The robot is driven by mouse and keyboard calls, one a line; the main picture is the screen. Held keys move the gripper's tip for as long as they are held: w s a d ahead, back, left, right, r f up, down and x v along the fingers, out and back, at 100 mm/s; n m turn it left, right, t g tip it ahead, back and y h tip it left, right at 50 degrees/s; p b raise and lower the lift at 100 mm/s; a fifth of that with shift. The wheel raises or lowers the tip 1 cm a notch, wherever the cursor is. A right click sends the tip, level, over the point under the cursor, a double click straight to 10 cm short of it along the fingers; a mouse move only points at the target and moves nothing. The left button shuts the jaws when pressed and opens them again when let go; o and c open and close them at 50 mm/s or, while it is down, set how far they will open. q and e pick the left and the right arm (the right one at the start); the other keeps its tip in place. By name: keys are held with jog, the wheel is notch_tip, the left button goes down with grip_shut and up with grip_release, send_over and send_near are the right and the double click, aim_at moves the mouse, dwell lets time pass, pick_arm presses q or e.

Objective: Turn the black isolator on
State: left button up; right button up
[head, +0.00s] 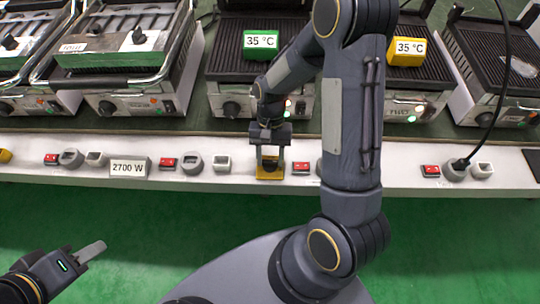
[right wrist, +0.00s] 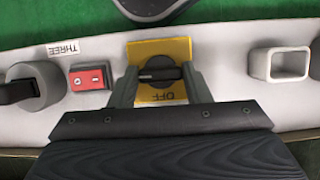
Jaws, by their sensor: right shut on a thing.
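The black isolator (right wrist: 158,72) is a dark rotary knob on a yellow plate (right wrist: 178,48) in the right wrist view. Its bar lies crosswise in that view, and the word OFF shows upside down on the plate. My right gripper (right wrist: 160,78) has a finger on each side of the knob and is shut on it. In the head view the yellow plate (head: 268,174) sits on the white ledge under my right gripper (head: 270,155), which mostly hides the knob. My left gripper (head: 88,252) is at the lower left, away from the ledge; its jaw opening is unclear.
A red switch (right wrist: 90,78) is left of the plate and a grey socket (right wrist: 280,64) right of it. Other red switches (head: 167,162) and sockets line the ledge (head: 235,180). Grills with 35 °C signs (head: 261,41) stand behind. Green floor (head: 170,215) is open in front.

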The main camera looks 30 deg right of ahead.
jog(key=o, duration=1)
jog(key=shift+p+v, duration=0.7)
jog(key=shift+v, duration=3.2)
jog(key=s+a+r+n+t+p, duration=0.1)
jog(key=s+r+t+p, duration=0.2)
jog(key=s+r, duration=0.2)
jog(key=s+a+r+n+t+y+p, duration=0.1)
jog(key=s+r+n+t+p, duration=0.1)
jog(key=r, duration=1)
jog(key=s+a+r+n+t+p, duration=0.1)
jog(key=s+r+t+p, duration=0.3)
jog(key=s+r+p, duration=0.2)
jog(key=shift+s+a+r+n, duration=0.15)
jog(key=shift+s+r, duration=0.2)
jog(key=shift+r, duration=0.25)
jog(key=shift+s+d+r+n, duration=0.1)
jog(key=shift+s+r, duration=0.3)
jog(key=shift+r, duration=0.15)
jog(key=shift+s+a+r+n, duration=0.15)
jog(key=shift+s+r, duration=0.2)
jog(key=shift+r, duration=0.25)
